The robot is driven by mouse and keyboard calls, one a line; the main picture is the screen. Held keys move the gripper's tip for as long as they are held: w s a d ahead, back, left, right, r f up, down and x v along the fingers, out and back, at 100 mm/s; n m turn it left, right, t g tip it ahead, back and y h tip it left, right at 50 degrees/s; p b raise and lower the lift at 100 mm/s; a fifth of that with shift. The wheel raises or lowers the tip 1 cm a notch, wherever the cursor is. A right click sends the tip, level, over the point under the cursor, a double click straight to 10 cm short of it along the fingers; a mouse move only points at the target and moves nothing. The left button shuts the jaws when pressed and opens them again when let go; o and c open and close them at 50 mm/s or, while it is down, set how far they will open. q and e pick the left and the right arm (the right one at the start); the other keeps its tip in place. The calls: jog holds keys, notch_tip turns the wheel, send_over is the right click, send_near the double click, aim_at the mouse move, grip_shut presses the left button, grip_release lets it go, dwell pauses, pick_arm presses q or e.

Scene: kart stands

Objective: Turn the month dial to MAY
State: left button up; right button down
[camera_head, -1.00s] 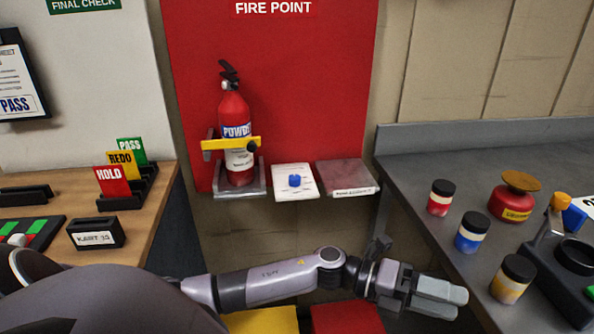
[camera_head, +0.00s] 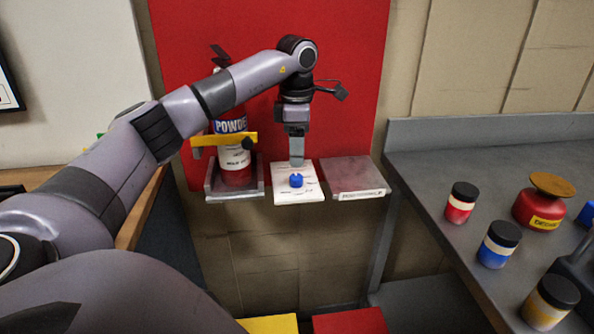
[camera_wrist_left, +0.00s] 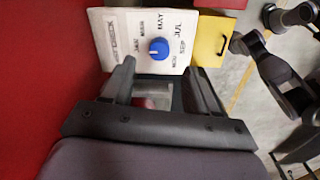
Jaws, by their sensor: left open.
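The month dial is a blue knob (camera_head: 296,181) on a white card plate (camera_head: 312,192) that sticks out from the red panel. The left wrist view shows the knob (camera_wrist_left: 158,48) with month labels around it on the plate (camera_wrist_left: 108,40), MAY among them. A small pale mark shows on the knob; which month it points at is unclear. My left gripper (camera_head: 297,163) points down just above and behind the knob in the head view. In the wrist view its fingers (camera_wrist_left: 160,71) are spread, empty and apart from the knob. My right gripper is not clearly seen.
A fire extinguisher (camera_head: 235,160) with a yellow strap (camera_head: 224,140) stands left of the plate, partly behind my arm. A reddish-grey shelf (camera_head: 352,174) is close on the right. A grey bench (camera_head: 425,160) with jars is further right.

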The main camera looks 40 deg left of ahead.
aim_at(297, 176)
pick_arm(q)
notch_tip(297, 176, down, 7)
jog(key=shift+a+r, duration=0.1)
dwell(0.3)
jog(key=c, duration=1)
